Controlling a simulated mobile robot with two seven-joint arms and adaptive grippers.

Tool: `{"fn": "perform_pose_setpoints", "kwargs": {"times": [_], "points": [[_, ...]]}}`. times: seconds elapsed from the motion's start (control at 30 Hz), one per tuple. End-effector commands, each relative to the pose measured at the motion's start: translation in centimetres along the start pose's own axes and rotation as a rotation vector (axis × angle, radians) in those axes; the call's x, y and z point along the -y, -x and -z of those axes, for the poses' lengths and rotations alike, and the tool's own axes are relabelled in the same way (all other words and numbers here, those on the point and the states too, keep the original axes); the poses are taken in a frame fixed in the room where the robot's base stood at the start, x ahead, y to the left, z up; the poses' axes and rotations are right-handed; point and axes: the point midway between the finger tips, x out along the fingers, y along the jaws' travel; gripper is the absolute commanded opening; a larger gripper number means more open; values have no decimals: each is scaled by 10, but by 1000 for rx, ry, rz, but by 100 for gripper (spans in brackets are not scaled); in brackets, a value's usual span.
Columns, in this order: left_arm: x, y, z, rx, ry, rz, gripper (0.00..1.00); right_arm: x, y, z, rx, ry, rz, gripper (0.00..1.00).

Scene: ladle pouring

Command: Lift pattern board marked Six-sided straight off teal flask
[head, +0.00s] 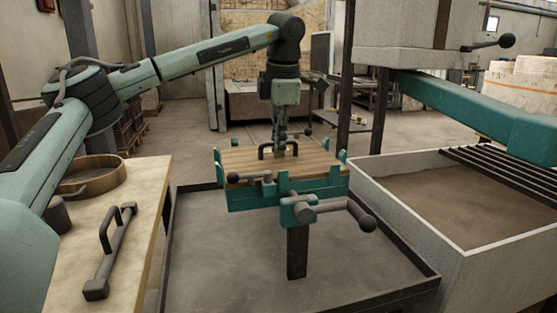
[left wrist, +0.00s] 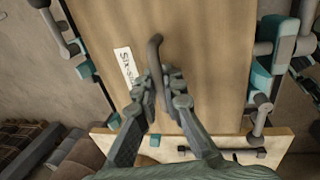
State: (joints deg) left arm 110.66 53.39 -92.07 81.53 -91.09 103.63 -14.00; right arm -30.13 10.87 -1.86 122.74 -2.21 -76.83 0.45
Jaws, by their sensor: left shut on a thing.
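The wooden pattern board (head: 240,162) lies level at the top of the teal flask (head: 262,196), between its upright corner posts. I cannot tell whether there is a gap under it. In the left wrist view the board (left wrist: 205,45) carries a white label (left wrist: 125,66), of which "Six-s" can be read. My left gripper (head: 280,143) comes down from above and is shut on the board's dark arched handle (head: 264,151). In the left wrist view its fingers (left wrist: 160,85) close around the handle (left wrist: 155,48). My right gripper is not in view.
The flask stands over a wide dark-rimmed tray (head: 210,255); a clamp with a knobbed lever (head: 330,208) is at its front. A grey sand bin (head: 400,215) is at the right. At the left, a wooden bench (head: 135,225) holds a round sieve (head: 95,180) and a handled bar (head: 112,255).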

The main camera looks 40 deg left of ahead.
Motion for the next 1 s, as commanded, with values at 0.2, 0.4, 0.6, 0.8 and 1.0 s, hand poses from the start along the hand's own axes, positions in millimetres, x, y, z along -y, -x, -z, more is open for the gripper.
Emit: {"fn": "perform_pose_setpoints", "kwargs": {"times": [0.2,0.4,0.6,0.8,1.0], "points": [[-1,3,-1,3,0,-2,0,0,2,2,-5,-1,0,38],[-4,17,-1,3,0,-2,0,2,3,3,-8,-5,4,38],[-10,45,6,4,3,-2,0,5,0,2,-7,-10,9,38],[-13,67,45,6,3,-3,0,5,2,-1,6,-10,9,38],[-18,95,84,4,4,-5,0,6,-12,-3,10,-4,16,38]]}}
